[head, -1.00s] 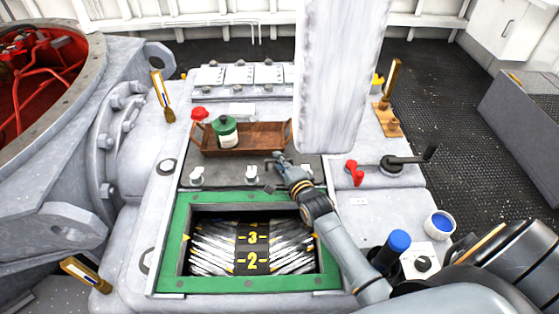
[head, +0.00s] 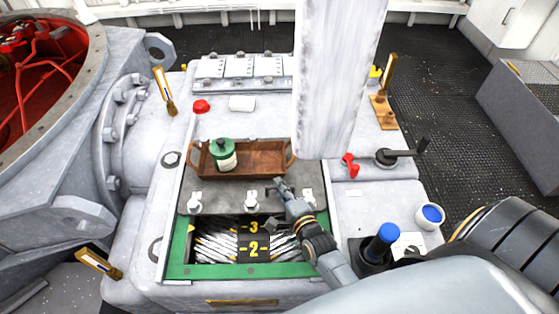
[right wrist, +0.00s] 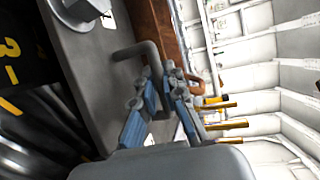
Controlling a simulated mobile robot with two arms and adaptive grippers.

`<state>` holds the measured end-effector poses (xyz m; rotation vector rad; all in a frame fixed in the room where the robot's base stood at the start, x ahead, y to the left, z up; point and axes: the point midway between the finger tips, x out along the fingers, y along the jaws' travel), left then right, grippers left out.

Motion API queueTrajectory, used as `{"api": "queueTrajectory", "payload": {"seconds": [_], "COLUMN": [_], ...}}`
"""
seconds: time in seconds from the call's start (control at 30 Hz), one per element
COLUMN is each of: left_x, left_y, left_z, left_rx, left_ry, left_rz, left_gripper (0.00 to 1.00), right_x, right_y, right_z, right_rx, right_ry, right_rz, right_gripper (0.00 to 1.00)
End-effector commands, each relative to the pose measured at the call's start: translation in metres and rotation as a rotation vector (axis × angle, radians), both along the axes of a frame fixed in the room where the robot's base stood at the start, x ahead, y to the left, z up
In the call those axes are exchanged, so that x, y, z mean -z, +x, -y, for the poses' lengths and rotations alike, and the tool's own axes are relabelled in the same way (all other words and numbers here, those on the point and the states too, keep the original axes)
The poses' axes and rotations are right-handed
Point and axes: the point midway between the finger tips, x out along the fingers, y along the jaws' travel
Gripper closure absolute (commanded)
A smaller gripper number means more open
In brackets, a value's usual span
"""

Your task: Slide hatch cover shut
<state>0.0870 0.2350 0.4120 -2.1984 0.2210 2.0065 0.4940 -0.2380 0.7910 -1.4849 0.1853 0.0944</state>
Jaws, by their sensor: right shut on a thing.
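The grey hatch cover (head: 230,199) lies over the back part of a green-framed opening (head: 175,250). The front part of the opening is uncovered and shows the yellow numbers 3 and 2 inside. My right gripper (head: 279,187) is at the cover's bent handle, which it partly hides. In the right wrist view, the handle (right wrist: 136,48) runs to my right gripper (right wrist: 160,85), whose blue-padded fingers are shut on it. My left gripper is not in view.
A brown tray (head: 265,160) with a green bottle (head: 222,154) sits on the cover.

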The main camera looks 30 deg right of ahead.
Motion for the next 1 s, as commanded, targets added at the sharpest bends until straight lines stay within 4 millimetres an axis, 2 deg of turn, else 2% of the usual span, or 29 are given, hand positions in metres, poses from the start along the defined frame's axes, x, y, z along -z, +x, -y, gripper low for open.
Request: {"api": "queueTrajectory", "payload": {"seconds": [0.03,0.2,0.5,0.7,1.0], "left_x": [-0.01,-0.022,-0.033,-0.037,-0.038], "left_y": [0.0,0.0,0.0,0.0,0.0], "left_z": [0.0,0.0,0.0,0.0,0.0], "left_rx": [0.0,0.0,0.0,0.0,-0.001], "left_ry": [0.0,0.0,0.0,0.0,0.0], "left_rz": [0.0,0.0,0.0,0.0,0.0], "left_gripper": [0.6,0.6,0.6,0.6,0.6], "right_x": [-0.001,0.0,0.001,0.002,0.002], "right_y": [-0.016,-0.059,-0.122,-0.149,-0.164], "right_z": [-0.007,-0.028,-0.059,-0.072,-0.079], "right_rx": [-0.001,-0.001,-0.003,-0.003,-0.003], "right_ry": [0.003,0.003,0.001,0.0,0.0], "right_rz": [-0.011,-0.011,-0.009,-0.007,-0.006], "right_gripper": [1.0,1.0,1.0,1.0,1.0]}}
